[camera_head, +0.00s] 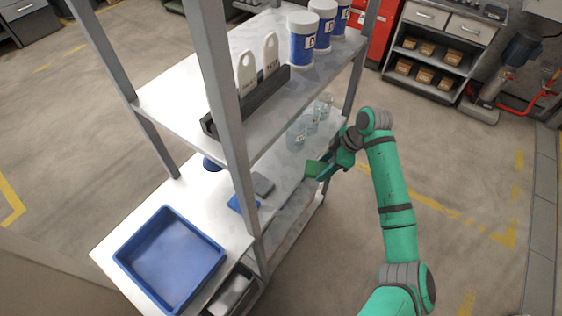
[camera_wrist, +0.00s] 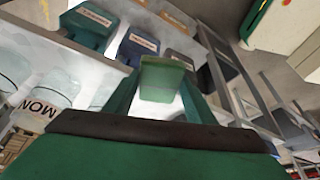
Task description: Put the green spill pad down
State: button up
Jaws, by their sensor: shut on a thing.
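The green spill pad (camera_head: 314,169) is a small green block at the right edge of the rack's middle shelf in the head view. My gripper (camera_head: 322,171) is shut on it and reaches in from the right. In the wrist view the pad (camera_wrist: 163,78) sits between the two green fingers of my gripper (camera_wrist: 160,98). Beyond it lie a green labelled item (camera_wrist: 90,26), a blue labelled one (camera_wrist: 138,48) and a dark grey one (camera_wrist: 182,60) in a row. Whether the pad touches the shelf I cannot tell.
Glass jars (camera_head: 297,137) stand on the shelf behind the pad. A grey pad (camera_head: 262,185) and a blue pad (camera_head: 238,204) lie nearer. The rack's grey post (camera_head: 228,130) and upper shelf (camera_head: 170,92) limit room. A blue tray (camera_head: 170,258) stands in front.

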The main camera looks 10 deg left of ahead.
send_near(278, 168)
jog(key=f, duration=0.2)
jog(key=d+f, duration=0.1)
jog(key=f, duration=0.1)
jog(key=shift+w+d, duration=0.1)
jog(key=shift+d, duration=0.15)
jog(key=a, duration=0.2)
jog(key=a+f, duration=0.1)
jog(key=a, duration=0.1)
jog(key=shift+f, duration=0.25)
jog(key=shift+d, duration=0.1)
jog(key=shift+f, duration=0.3)
